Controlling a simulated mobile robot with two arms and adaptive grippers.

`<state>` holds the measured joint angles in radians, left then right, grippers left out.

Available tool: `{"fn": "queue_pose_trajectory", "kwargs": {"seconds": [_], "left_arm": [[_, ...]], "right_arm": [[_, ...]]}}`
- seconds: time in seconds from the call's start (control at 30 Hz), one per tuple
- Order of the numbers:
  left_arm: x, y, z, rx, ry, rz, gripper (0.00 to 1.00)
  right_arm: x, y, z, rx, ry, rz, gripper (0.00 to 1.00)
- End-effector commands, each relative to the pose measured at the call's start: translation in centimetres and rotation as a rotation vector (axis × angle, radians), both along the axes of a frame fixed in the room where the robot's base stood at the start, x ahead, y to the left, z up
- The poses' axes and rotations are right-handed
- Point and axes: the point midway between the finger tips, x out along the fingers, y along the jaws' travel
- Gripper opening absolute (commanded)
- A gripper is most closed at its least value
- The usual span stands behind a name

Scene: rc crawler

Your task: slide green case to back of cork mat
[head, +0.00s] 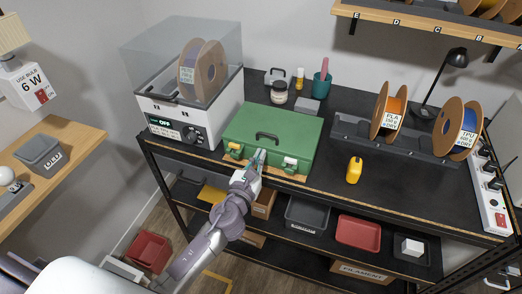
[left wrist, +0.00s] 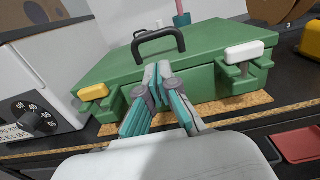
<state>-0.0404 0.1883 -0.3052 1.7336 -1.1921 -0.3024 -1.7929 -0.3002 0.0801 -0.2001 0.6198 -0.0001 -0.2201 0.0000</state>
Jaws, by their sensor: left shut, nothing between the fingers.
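The green case (head: 273,135) lies flat on the black bench in the head view, with a dark handle on top, a yellow latch at the left of its front and a white latch at the right. It also fills the upper part of the left wrist view (left wrist: 205,52). A strip of the cork mat (head: 292,177) shows along the case's front edge, also in the left wrist view (left wrist: 247,103); the case hides the rest. My left gripper (head: 261,152) is shut and empty at the case's front face, between the latches. Its fingertips (left wrist: 157,70) appear to touch the case. My right gripper is not in view.
A filament dryer (head: 186,110) stands close to the case's left. Behind the case are a jar (head: 279,92), a grey block (head: 308,105) and a teal cup (head: 321,86). A yellow bottle (head: 354,170) stands to the right, with clear bench around it.

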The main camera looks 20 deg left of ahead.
Motion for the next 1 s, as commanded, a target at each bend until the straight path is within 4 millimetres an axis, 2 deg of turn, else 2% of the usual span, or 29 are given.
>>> {"fn": "queue_pose_trajectory", "kwargs": {"seconds": [0.2, 0.6, 0.67, 0.9, 1.0], "left_arm": [[1.5, 0.0, 0.0, -0.001, 0.0, 0.001, 0.0], [2.0, -0.1, -0.1, -0.001, -0.001, 0.0, 0.0], [2.8, -0.1, 0.0, -0.001, -0.002, 0.0, 0.0], [7.9, -0.3, -0.1, 0.0, -0.004, 0.0, 0.0], [9.1, -0.3, 0.0, 0.0, -0.002, 0.001, 0.0]], "right_arm": [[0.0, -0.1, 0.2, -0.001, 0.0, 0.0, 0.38], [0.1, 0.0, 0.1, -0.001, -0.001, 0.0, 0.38], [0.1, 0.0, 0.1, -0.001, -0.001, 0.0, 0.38], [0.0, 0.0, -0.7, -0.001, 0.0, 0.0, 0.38], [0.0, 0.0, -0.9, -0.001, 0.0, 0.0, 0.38]]}}
